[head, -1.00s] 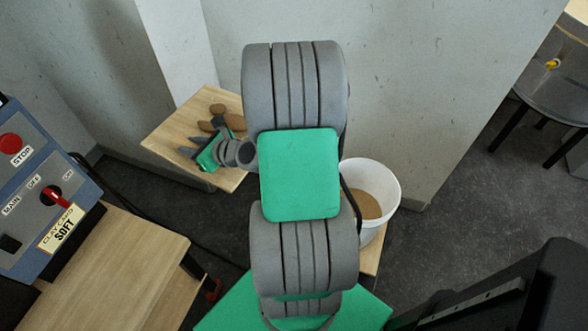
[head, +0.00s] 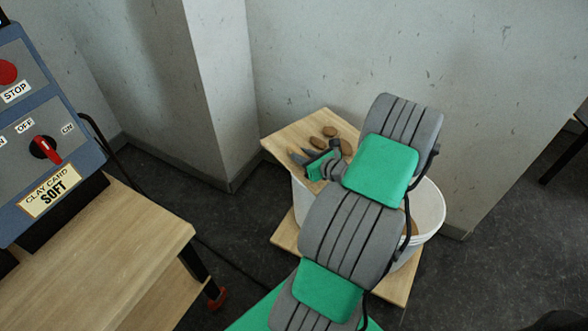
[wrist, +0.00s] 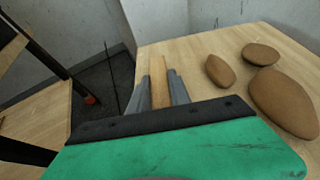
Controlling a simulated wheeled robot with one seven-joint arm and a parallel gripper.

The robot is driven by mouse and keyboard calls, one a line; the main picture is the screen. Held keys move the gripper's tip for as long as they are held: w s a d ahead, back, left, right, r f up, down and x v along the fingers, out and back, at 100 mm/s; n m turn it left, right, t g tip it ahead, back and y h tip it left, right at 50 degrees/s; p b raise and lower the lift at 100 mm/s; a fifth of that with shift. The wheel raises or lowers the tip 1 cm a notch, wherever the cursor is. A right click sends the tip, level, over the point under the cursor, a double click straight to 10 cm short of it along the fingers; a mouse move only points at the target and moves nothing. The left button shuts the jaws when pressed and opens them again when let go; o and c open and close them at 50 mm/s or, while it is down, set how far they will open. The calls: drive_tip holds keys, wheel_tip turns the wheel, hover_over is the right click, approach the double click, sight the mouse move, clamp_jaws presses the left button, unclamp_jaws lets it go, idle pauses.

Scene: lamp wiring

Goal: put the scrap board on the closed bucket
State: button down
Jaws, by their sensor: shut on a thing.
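The scrap board (head: 285,139) is a light wooden board with several brown lumps on it. It also fills the upper right of the wrist view (wrist: 195,48). My gripper (head: 304,158) is over the board's near side. In the wrist view its fingers (wrist: 160,88) are shut on a narrow upright wooden piece of the board. A white bucket (head: 301,202) shows below the board, mostly covered by it and my arm. Its top is hidden, so I cannot tell whether the board touches it.
An open white bucket (head: 432,208) with brown contents stands to the right, partly behind my arm. A wooden base (head: 287,232) lies beneath the buckets. A wall corner (head: 228,180) is close on the left. A wooden table (head: 120,240) with a control box (head: 45,120) stands at left.

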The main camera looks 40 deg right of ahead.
drive_tip(key=w+f+b, duration=0.4)
drive_tip(key=w+f, duration=0.2)
drive_tip(key=f, duration=0.3)
drive_tip(key=shift+w+a+f, duration=0.15)
drive_tip(key=shift+w, duration=0.05)
drive_tip(key=c, duration=1.6)
unclamp_jaws()
drive_tip(key=shift+a+f, duration=0.1)
drive_tip(key=shift+f, duration=0.15)
drive_tip(key=shift+c, duration=0.2)
drive_tip(key=o, duration=0.4)
drive_tip(key=shift+o, duration=0.2)
drive_tip(key=shift+r, duration=0.1)
